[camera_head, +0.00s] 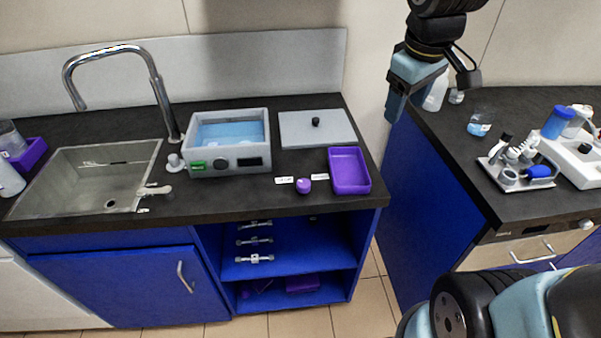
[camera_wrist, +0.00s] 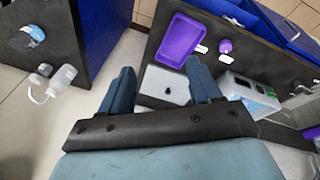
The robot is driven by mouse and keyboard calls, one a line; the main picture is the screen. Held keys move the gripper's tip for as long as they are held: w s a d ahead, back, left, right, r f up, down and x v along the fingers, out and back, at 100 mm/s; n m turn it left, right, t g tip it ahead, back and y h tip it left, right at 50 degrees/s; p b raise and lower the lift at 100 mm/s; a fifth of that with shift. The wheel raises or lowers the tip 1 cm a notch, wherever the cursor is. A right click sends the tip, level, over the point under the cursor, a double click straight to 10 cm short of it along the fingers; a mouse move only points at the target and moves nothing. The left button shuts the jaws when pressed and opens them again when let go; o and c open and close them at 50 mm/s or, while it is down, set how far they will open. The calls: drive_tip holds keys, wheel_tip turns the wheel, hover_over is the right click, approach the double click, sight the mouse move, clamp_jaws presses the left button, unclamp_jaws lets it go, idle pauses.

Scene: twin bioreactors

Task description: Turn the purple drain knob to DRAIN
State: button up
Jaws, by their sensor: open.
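The purple drain knob (camera_head: 304,186) sits on the dark counter between two small white labels, left of a purple tray (camera_head: 350,171). The label text is too small to read. The knob also shows in the wrist view (camera_wrist: 225,46), beyond my fingers. My gripper (camera_head: 393,105) hangs in the air over the gap between the two counters, right of and above the knob. In the wrist view my gripper (camera_wrist: 163,84) has its two fingers apart with nothing between them. It is well away from the knob.
A grey water bath (camera_head: 229,162) stands left of the knob, with a flat grey lid (camera_head: 317,140) behind it. A sink (camera_head: 95,178) with a tall faucet is at left. The right counter (camera_head: 455,140) holds bottles and a tool rack. The counter in front of the knob is clear.

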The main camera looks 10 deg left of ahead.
drive_tip(key=w+a+f+n+g, duration=0.25)
drive_tip(key=a+f+n, duration=0.35)
drive_tip(key=a, duration=0.5)
drive_tip(key=n, duration=0.4)
hover_over(305, 184)
wheel_tip(305, 184, down, 4)
drive_tip(key=f, duration=0.1)
drive_tip(key=shift+g, duration=0.25)
wheel_tip(305, 184, down, 13)
drive_tip(key=shift+a+r, duration=0.1)
